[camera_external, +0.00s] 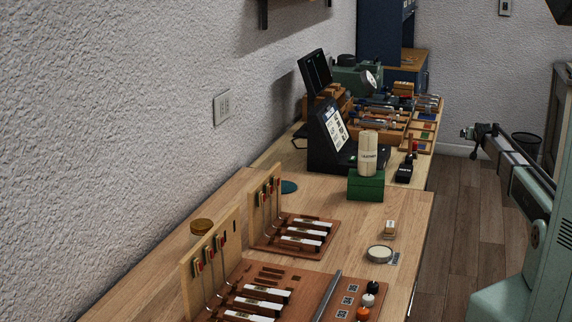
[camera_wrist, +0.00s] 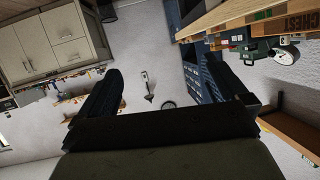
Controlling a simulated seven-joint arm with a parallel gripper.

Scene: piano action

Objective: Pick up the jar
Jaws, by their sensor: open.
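I cannot tell for certain which one is the jar. My gripper (camera_external: 474,131) is off to the right of the bench, above the floor and apart from all of these. In the wrist view its two dark fingers (camera_wrist: 165,85) are spread and empty. No jar is recognisable there.
A black display stand (camera_external: 333,135) is just behind the green box. Wooden racks of piano hammers (camera_external: 290,235) fill the near bench. A small dark stamp-like block (camera_external: 404,172) is right of the box. Bare wood (camera_external: 330,202) lies in front of the box.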

